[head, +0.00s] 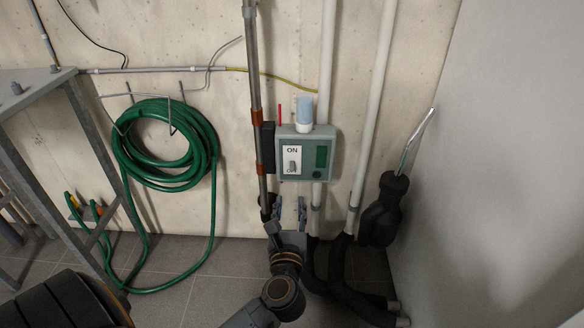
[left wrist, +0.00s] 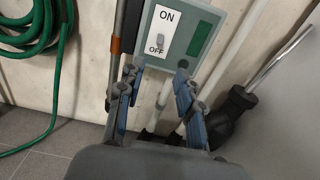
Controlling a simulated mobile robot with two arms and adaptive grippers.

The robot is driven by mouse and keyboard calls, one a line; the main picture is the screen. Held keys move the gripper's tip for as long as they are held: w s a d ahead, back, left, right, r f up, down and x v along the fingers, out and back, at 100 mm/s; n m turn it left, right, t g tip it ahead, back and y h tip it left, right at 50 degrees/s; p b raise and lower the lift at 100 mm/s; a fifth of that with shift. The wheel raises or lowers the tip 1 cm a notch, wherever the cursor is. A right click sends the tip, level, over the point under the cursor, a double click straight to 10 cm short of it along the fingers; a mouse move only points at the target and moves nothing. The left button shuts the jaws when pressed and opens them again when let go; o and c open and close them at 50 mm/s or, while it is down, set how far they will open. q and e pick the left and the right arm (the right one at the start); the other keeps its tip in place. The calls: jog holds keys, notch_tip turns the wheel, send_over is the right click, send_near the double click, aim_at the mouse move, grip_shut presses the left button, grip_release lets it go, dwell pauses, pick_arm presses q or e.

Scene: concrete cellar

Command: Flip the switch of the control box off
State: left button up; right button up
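The grey-green control box (head: 307,136) is on the concrete wall by the pipes. Its white plate has a small grey switch lever (head: 292,166) between the ON label above and the OFF label below; I cannot tell for sure which way it is set. The lever also shows in the left wrist view (left wrist: 160,41). My left gripper (head: 288,206) is below the box in the head view, with its fingers pointing up. In the left wrist view its blue-padded fingers (left wrist: 155,88) are apart with nothing between them, below the switch. My right gripper is not in view.
A green hose (head: 165,183) hangs coiled at left, beside a metal frame (head: 30,180). Vertical pipes (head: 325,60) run behind the box. A black bottle-shaped object with a metal rod (head: 383,212) is at right, by a grey panel (head: 500,160). Black pipes lie below.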

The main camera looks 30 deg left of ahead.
aim_at(292, 170)
pick_arm(q)
jog(key=shift+b+x, duration=1.5)
jog(key=shift+x, duration=4.8)
jog(key=shift+d, duration=0.1)
jog(key=shift+c, duration=0.2)
grip_shut()
